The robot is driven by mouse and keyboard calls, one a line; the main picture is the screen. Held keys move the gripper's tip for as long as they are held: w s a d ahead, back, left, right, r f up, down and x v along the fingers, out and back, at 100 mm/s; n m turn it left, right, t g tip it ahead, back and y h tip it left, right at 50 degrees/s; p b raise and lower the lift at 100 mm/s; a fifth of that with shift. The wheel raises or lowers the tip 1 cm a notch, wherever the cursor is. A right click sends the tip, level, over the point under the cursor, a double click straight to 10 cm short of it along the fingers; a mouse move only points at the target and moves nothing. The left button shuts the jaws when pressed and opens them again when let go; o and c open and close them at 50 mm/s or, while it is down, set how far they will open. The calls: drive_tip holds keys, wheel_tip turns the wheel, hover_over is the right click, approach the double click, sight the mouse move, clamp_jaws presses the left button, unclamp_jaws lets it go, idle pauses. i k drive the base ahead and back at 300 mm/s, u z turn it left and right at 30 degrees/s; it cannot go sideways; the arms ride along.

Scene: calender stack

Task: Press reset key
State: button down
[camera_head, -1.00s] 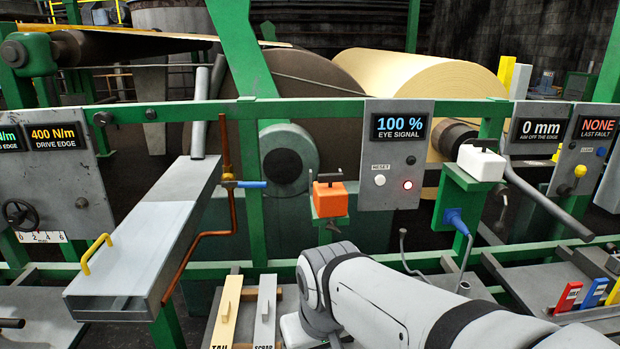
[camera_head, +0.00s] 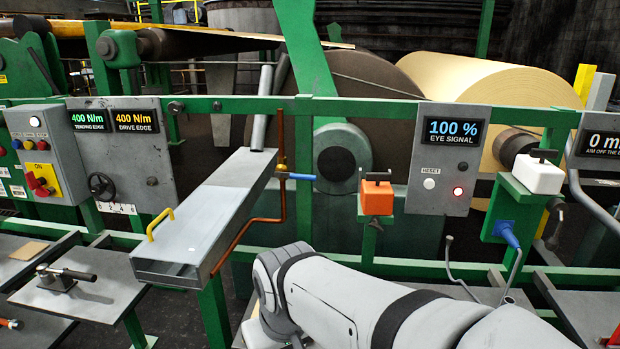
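The reset key is a round white button (camera_head: 429,183) under a RESET label on the grey eye signal panel (camera_head: 450,206). The panel's display (camera_head: 455,133) reads 100 % EYE SIGNAL. A small red lamp (camera_head: 458,192) glows to the right of the button. My arm crosses the lower middle of the view, below and in front of the panel. My gripper is not visible in this view, and nothing of mine touches the button.
An orange box with a dark handle (camera_head: 377,197) is left of the panel, and a white box (camera_head: 539,175) is on its right. A long grey chute (camera_head: 205,215) slopes at left-centre. Green rails run across. A tension panel (camera_head: 135,160) and a red-knobbed control box (camera_head: 38,150) are further left.

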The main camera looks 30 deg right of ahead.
sight(429, 183)
drive_tip(key=u, duration=0.2)
drive_tip(key=k, duration=1.35)
drive_tip(key=z, duration=1.9)
drive_tip(key=i, duration=1.5)
drive_tip(key=z, duration=0.05)
